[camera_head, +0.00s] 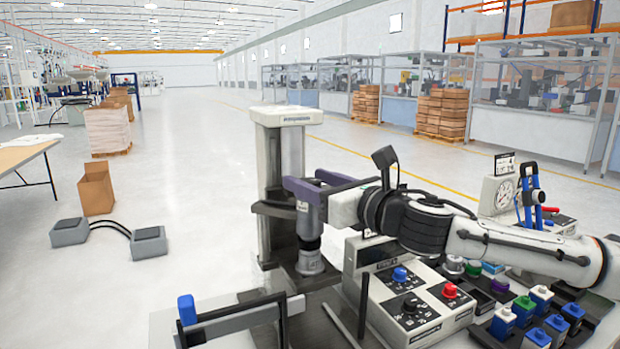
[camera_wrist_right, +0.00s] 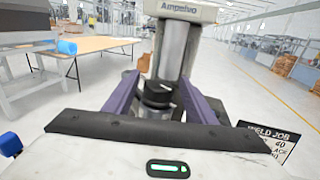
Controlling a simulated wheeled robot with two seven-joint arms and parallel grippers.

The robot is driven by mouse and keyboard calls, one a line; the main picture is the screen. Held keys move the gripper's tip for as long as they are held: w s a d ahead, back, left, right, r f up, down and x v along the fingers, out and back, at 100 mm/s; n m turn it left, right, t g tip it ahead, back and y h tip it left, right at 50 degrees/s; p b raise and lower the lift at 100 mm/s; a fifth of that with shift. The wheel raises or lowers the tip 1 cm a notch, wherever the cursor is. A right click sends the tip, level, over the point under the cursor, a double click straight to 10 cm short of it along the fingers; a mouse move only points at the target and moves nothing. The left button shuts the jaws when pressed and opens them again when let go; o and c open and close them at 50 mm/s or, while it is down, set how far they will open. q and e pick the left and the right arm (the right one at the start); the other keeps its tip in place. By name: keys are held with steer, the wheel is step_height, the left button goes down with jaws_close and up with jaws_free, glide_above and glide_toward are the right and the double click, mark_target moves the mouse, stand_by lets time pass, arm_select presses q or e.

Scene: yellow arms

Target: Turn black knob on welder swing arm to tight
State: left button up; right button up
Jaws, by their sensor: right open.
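The welder (camera_head: 284,155) is a tall grey and white column with a dark lower part, left of my right arm in the head view. It also shows in the right wrist view (camera_wrist_right: 180,12). The black knob (camera_wrist_right: 158,94), with a small pale mark on top, is on the welder in the right wrist view. My right gripper (camera_head: 299,187) has purple fingers and is open at the welder's front. In the wrist view its fingers (camera_wrist_right: 158,82) stand on either side of the knob; I cannot tell whether they touch it. The knob is not distinguishable in the head view. My left gripper is not in view.
Below my right arm are a control box with a blue knob (camera_head: 400,274) and red knob (camera_head: 449,291), and several coloured blocks. A dial gauge (camera_head: 497,194) stands behind the arm. A blue-ended bar (camera_head: 187,309) is at front left. Floor pedals (camera_head: 149,242) lie left.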

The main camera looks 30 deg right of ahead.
steer(key=shift+w, duration=0.3)
steer(key=c, duration=1.1)
steer(key=shift+o, duration=0.3)
steer(key=shift+a+m+h, duration=0.15)
steer(key=shift+m+h, duration=0.15)
steer(key=shift+h, duration=0.2)
steer(key=m+h, duration=0.3)
steer(key=h, duration=0.2)
steer(key=shift+a, duration=0.15)
steer(key=m+g+h, duration=0.1)
steer(key=m+h, duration=0.2)
steer(key=h, duration=0.1)
steer(key=m+g+h, duration=0.2)
steer(key=m+h, duration=0.1)
steer(key=h, duration=0.1)
steer(key=m+g+h, duration=0.2)
steer(key=g, duration=0.1)
steer(key=m+g+h, duration=0.3)
steer(key=g, duration=0.1)
steer(key=shift+f+h, duration=0.1)
steer(key=shift+h, duration=0.2)
steer(key=shift+d+m+g+h, duration=0.1)
steer(key=shift+m+g+h, duration=0.25)
steer(key=shift+m+g, duration=0.85)
steer(key=shift+d+m+g+h, duration=0.1)
steer(key=shift+m+g+h, duration=0.45)
steer(key=shift+g, duration=1.05)
steer(key=shift+m+g, duration=0.5)
steer(key=shift+m, duration=0.15)
